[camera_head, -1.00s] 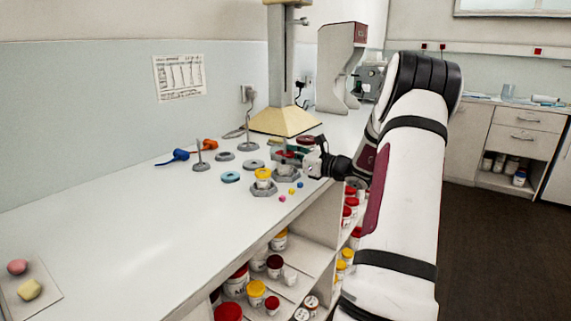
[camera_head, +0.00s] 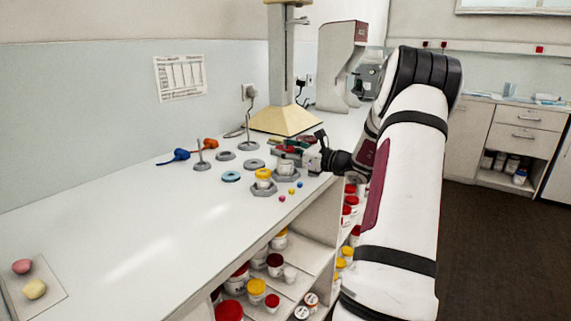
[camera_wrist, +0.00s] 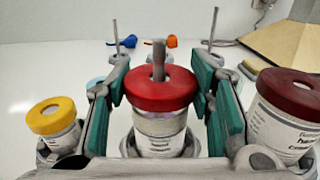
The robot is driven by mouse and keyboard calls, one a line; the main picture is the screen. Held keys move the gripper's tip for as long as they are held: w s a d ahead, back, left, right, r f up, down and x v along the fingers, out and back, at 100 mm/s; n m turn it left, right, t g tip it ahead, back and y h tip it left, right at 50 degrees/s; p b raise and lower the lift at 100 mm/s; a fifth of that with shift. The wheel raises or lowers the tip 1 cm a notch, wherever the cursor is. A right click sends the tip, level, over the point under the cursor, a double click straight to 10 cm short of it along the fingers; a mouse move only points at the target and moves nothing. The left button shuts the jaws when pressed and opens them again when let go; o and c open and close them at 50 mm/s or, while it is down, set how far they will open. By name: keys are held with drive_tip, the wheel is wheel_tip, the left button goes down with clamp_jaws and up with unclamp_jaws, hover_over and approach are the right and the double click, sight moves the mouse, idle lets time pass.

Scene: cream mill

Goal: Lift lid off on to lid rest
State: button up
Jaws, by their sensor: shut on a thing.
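The red lid (camera_wrist: 160,88) is between the green finger pads of my gripper (camera_wrist: 162,90) in the wrist view. My gripper is shut on it. A white labelled jar (camera_wrist: 160,143) stands directly below; its grey upper rim shows under the lid. I cannot tell whether the lid is clear of it. A grey upright rod (camera_wrist: 158,58) shows at the middle of the lid. In the head view my gripper (camera_head: 303,157) is over the hexagonal holder (camera_head: 288,177) of this jar. Flat ring discs lie to its left, one blue (camera_head: 230,177) and one grey (camera_head: 254,164); I cannot tell which is the lid rest.
A yellow-lidded jar (camera_wrist: 52,118) stands close on the left and a dark-red-lidded jar (camera_wrist: 290,95) close on the right. Thin upright rods (camera_head: 200,152) stand behind. Small coloured cubes (camera_head: 291,191) lie in front. The counter's left half (camera_head: 130,230) is mostly clear.

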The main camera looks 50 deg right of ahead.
drive_tip(key=shift+r, duration=0.15)
drive_tip(key=shift+r+p, duration=2)
drive_tip(key=shift+r, duration=0.6)
